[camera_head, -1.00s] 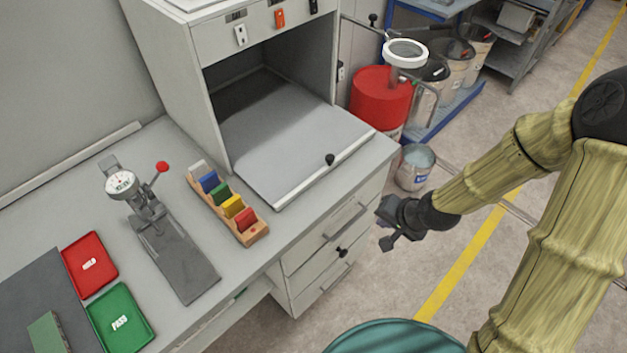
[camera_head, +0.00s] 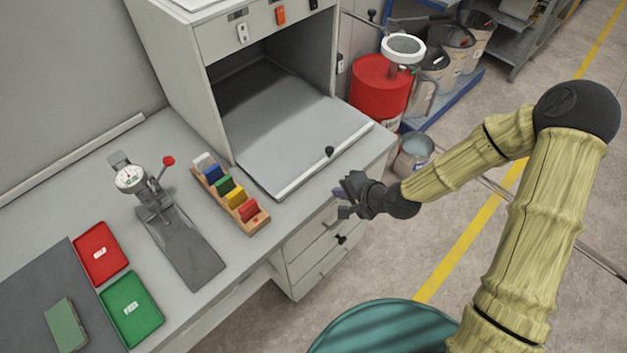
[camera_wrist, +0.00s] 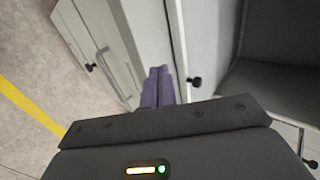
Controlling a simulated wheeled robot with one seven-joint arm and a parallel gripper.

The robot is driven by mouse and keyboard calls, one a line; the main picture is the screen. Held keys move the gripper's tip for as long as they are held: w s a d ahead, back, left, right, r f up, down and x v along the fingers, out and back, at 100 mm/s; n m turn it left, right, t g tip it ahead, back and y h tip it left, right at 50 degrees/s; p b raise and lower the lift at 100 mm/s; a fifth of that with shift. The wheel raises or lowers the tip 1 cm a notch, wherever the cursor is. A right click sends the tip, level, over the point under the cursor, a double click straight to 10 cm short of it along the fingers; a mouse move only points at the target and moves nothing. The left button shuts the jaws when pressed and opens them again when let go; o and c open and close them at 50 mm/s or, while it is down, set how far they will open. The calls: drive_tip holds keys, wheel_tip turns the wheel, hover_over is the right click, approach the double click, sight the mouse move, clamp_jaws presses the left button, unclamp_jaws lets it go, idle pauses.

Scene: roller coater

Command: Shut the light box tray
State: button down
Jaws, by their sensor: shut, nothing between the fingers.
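The light box (camera_head: 288,48) stands on the bench with its front open. Its grey tray (camera_head: 280,140) is pulled out and sticks out over the bench, with a pale front edge and a black knob (camera_head: 329,151). In the wrist view the tray front (camera_wrist: 178,50) and its black knob (camera_wrist: 194,81) show just ahead. My gripper (camera_head: 341,202) is shut and empty, in front of the bench edge, below and a little right of the knob, apart from it. The purple fingers (camera_wrist: 157,88) show in the wrist view beside the tray front.
A drawer cabinet (camera_head: 318,238) with handles and a black knob lies below the bench top. A wooden rack of coloured blocks (camera_head: 231,194) stands left of the tray, and a dial gauge stand (camera_head: 165,215) further left. A red drum (camera_head: 378,86) and a bucket (camera_head: 413,155) stand at right.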

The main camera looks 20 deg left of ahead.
sight(306, 181)
drive_tip(key=p+x, duration=0.2)
drive_tip(key=x, duration=0.6)
drive_tip(key=a+p, duration=0.1)
drive_tip(key=w+a, duration=0.1)
drive_tip(key=a, duration=0.1)
drive_tip(key=shift+w+p, duration=0.15)
drive_tip(key=shift+p, duration=0.25)
drive_tip(key=shift+w+a+f, duration=0.1)
drive_tip(key=shift+w+a, duration=0.05)
drive_tip(key=shift+a, duration=0.2)
